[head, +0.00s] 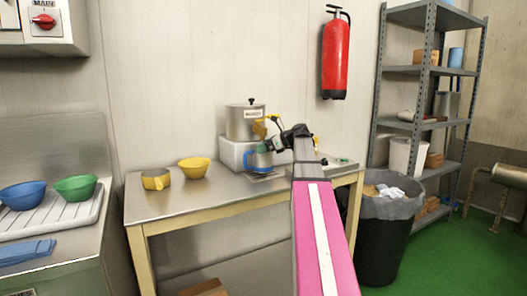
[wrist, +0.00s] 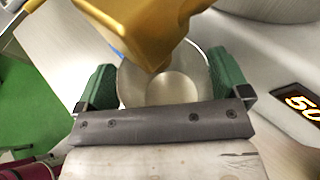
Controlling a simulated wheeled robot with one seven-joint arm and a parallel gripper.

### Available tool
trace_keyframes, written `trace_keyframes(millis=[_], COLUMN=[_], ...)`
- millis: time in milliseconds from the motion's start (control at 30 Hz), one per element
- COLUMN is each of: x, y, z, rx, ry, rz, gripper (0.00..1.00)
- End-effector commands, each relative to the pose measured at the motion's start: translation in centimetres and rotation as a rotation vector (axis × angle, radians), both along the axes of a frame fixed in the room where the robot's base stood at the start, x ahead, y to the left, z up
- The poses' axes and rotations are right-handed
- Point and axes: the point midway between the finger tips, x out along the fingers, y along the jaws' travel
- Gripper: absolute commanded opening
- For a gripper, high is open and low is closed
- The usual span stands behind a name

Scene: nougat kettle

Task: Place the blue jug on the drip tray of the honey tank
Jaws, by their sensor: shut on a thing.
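The honey tank (head: 246,121) is a steel pot with a label and a gold tap (head: 259,129), on a white block. The blue jug (head: 256,161) is upright in front of the block, below the tap, over or on the drip tray (head: 262,177); I cannot tell whether it touches the tray. My gripper (wrist: 160,88) is shut on the jug, a green finger on each side. In the wrist view the jug's steel inside (wrist: 178,92) shows between the fingers, and the tap (wrist: 140,25) hangs over its mouth. The tray is hidden there.
A yellow jug (head: 155,180) and a yellow bowl (head: 194,168) stand on the steel table (head: 215,190) to the left. A lit display (wrist: 303,105) is at the right in the wrist view. A black bin (head: 381,240) and a shelf rack stand to the right.

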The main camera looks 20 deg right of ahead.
Motion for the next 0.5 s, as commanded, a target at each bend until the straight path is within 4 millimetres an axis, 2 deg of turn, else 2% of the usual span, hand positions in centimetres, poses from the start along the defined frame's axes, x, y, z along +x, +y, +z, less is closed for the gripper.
trace_keyframes(millis=[33,133,500], x=[1.0,0.4,0.5], y=[0.1,0.1,0.1], z=[0.0,-1.3,-1.7], rx=[0.0,0.001,0.001], ry=[0.0,0.0,-0.001], rz=[0.001,0.0,0.0], gripper=[0.5,0.5,0.5])
